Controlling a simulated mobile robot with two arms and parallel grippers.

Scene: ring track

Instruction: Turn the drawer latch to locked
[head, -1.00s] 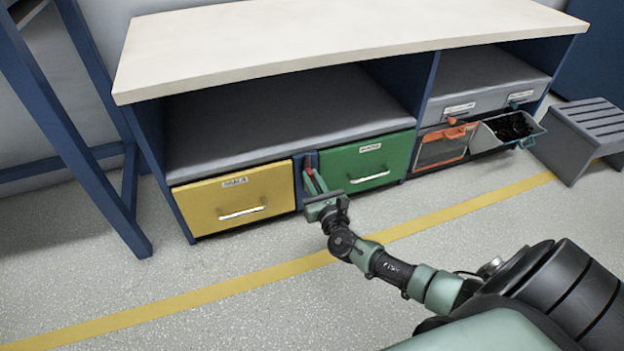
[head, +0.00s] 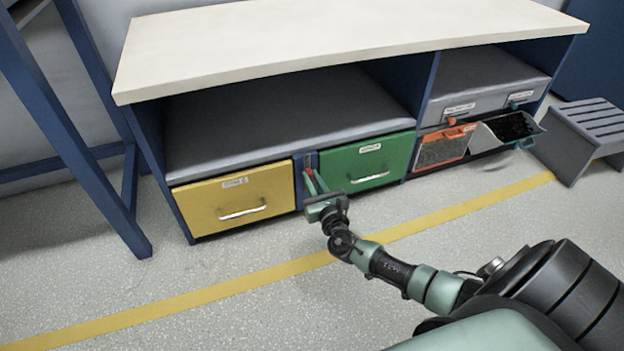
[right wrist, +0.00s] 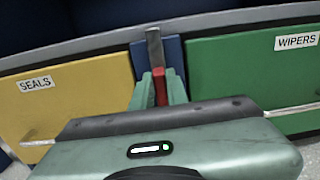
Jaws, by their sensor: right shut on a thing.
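The drawer latch has a red handle (head: 308,172) on a narrow blue panel between the yellow drawer (head: 235,199) and the green drawer (head: 368,161). In the right wrist view the red handle (right wrist: 160,86) stands between the fingers, with a grey bar (right wrist: 154,46) upright just above it. My right gripper (head: 314,182) is shut on the handle, and its fingers partly hide it. The yellow drawer is labelled SEALS and the green one WIPERS; both look closed. My left gripper is out of view.
The drawers sit under a bench with a pale top (head: 320,45). An orange bin (head: 445,147) and a tilted-out grey bin (head: 508,130) with dark contents are at the right. A grey step stool (head: 590,135) stands beside them. The floor in front is clear.

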